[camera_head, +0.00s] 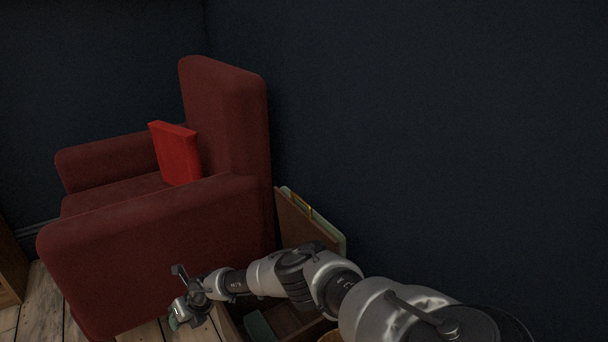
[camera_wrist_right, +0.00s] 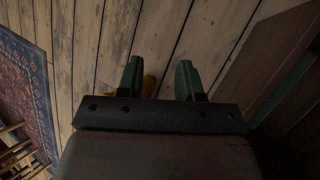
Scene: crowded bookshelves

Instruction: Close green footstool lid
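The footstool lid (camera_head: 310,222) stands raised against the dark wall, just right of the armchair. Its brown inner side faces me, with a pale green edge and a small gold-coloured piece at the top. The open footstool box (camera_head: 232,328) is below it, mostly hidden behind my right arm; something green lies inside. My right gripper (camera_head: 180,318) is low, to the left of the box and in front of the armchair. In the right wrist view my right gripper (camera_wrist_right: 160,80) has its green-tipped fingers apart over the floor, with brown panels at the right. My left gripper is not in view.
A dark red armchair (camera_head: 140,255) with a red book-like object (camera_head: 176,153) on its seat stands close to the box's left. A patterned rug (camera_wrist_right: 25,85) lies on the plank floor (camera_wrist_right: 100,40). A small yellow object (camera_wrist_right: 149,86) shows beyond the fingers.

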